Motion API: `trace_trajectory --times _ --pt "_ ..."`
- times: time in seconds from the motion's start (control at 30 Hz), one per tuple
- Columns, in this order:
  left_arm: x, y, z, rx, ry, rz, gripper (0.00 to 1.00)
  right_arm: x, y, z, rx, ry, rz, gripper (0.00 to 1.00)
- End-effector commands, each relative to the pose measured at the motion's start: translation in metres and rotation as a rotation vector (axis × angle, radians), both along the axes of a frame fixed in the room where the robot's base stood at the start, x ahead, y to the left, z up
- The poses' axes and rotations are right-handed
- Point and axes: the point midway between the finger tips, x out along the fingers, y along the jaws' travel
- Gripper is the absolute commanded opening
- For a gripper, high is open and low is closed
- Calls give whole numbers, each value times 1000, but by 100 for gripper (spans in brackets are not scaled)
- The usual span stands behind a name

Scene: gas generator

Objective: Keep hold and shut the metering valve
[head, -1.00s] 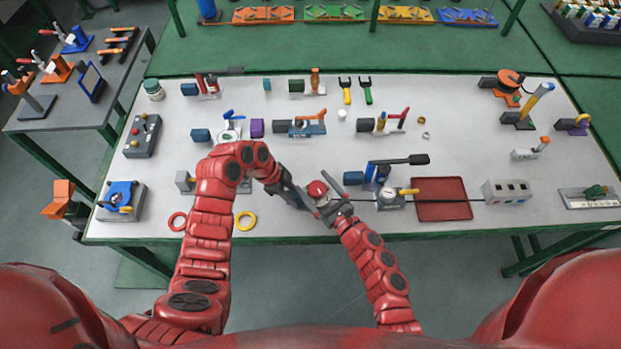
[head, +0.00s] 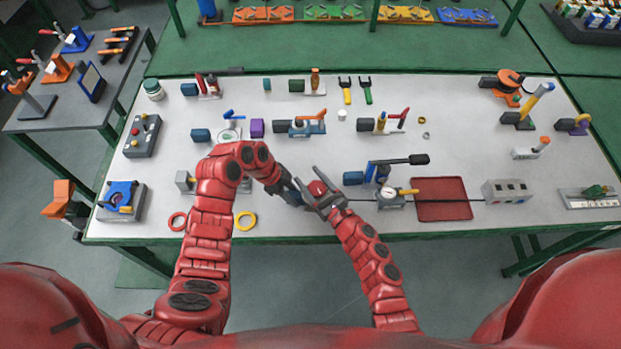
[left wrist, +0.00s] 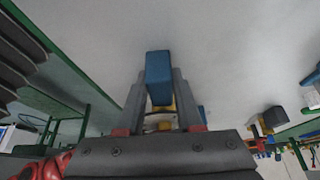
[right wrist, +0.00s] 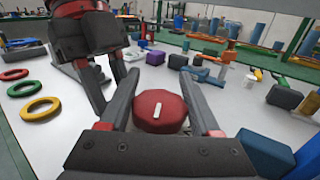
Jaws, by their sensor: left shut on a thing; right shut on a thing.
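The metering valve's red knob (head: 317,188), round with a white line on top, stands near the front middle of the table. My right gripper (head: 320,192) is shut on it, one finger on each side; the knob (right wrist: 158,111) also shows between the fingers in the right wrist view, its white line slanting. My left gripper (head: 298,198) is low beside the knob, on its left. In the left wrist view it is shut on a blue block (left wrist: 158,72). The body under the knob is mostly hidden by the grippers.
A yellow ring (head: 245,221) and a red ring (head: 178,221) lie left of my grippers. A gauge block (head: 389,197) with a yellow handle stands to the right, before a red tray (head: 442,210).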

Motion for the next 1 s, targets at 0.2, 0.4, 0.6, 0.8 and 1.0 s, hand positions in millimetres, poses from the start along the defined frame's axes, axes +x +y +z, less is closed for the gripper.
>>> trace_trajectory --times 0.2,0.4,0.6,0.8,1.0 --pt "0 0 0 0 0 0 0 -1 0 -1 2 1 -20 8" --pt "0 0 0 0 0 0 0 0 -3 -2 6 4 -107 8" --pt "0 0 0 -1 -1 0 0 0 -8 -5 7 12 -243 8" --pt "1 0 0 -1 -2 1 0 0 -11 -8 5 19 -372 8" --pt "1 0 1 -1 -3 2 0 0 -12 -9 1 20 -465 8"
